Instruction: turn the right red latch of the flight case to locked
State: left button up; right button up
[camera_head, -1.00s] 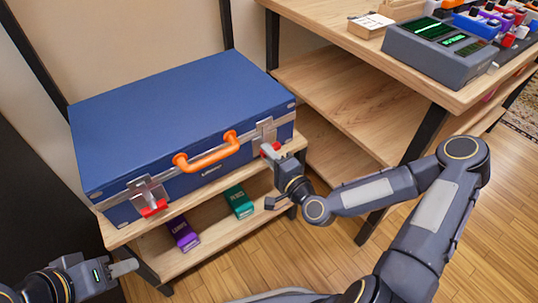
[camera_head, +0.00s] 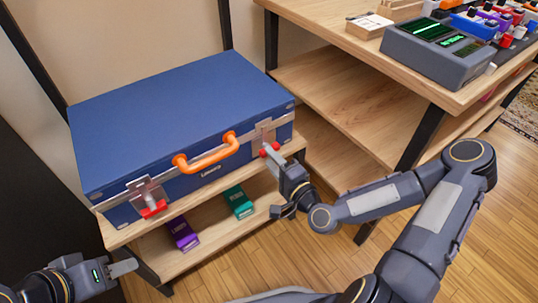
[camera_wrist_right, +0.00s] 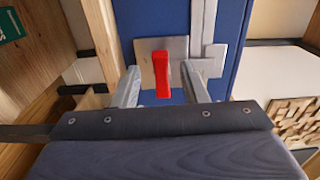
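The blue flight case (camera_head: 150,110) lies closed on a wooden shelf, with an orange handle (camera_head: 207,155) on its front. Its right red latch (camera_head: 275,147) sits on a metal plate and is partly hidden by my right gripper (camera_head: 274,160). In the right wrist view the red latch (camera_wrist_right: 162,74) stands between the two fingers of my right gripper (camera_wrist_right: 162,90), with a gap on each side. That gripper is open. The left red latch (camera_head: 153,209) is at the case's front left. My left gripper (camera_head: 124,268) is at lower left, away from the case; its opening is unclear.
A purple box (camera_head: 182,233) and a teal box (camera_head: 238,201) lie on the lower shelf under the case. A wooden table (camera_head: 360,70) with a grey device (camera_head: 440,50) stands at right. The floor in front is clear.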

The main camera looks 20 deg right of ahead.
jog(key=v, duration=0.5)
jog(key=shift+s+d, duration=0.1)
jog(key=shift+s, duration=0.1)
jog(key=s+d+f+n+g+h, duration=0.2)
jog(key=s+d+f+n+g, duration=0.15)
jog(key=n+g, duration=0.65)
jog(key=s+r+n+g, duration=0.1)
jog(key=s+r+n, duration=0.1)
jog(key=s+r, duration=1.25)
notch_tip(320, 180, up, 33)
jog(key=s+p, duration=0.1)
jog(key=p, duration=3.3)
jog(key=shift+d, duration=0.35)
